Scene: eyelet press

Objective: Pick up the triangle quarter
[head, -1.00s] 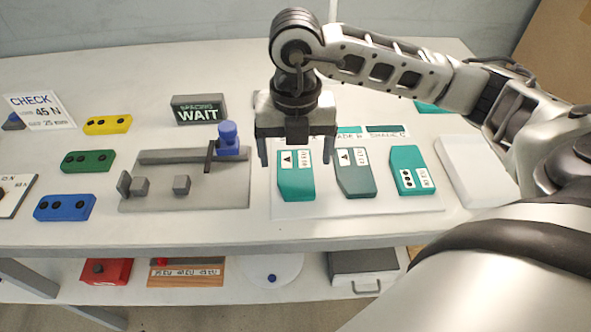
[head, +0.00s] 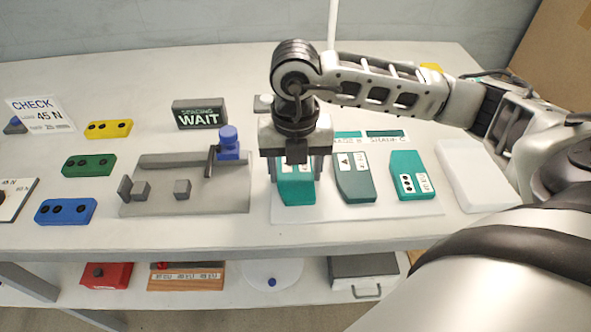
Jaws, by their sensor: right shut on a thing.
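Several teal quarter pieces lie on a white board (head: 340,213). The left quarter (head: 297,194) is bright teal; its label is mostly hidden now, but earlier it showed a black triangle. My right gripper (head: 295,170) points down over this quarter, with its fingers on either side, shut on it. The quarter still appears to lie on the board. A duller grey-teal quarter (head: 355,184) in the middle also has a triangle-like mark. The right teal quarter (head: 404,164) has black dots on its label. My left gripper is not in view.
A grey fixture (head: 215,199) with a blue knob (head: 229,137) stands left of the board. Green (head: 88,166), blue (head: 66,211) and yellow (head: 108,129) blocks lie farther left. A white pad (head: 478,175) is at right. A WAIT sign (head: 199,114) stands behind.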

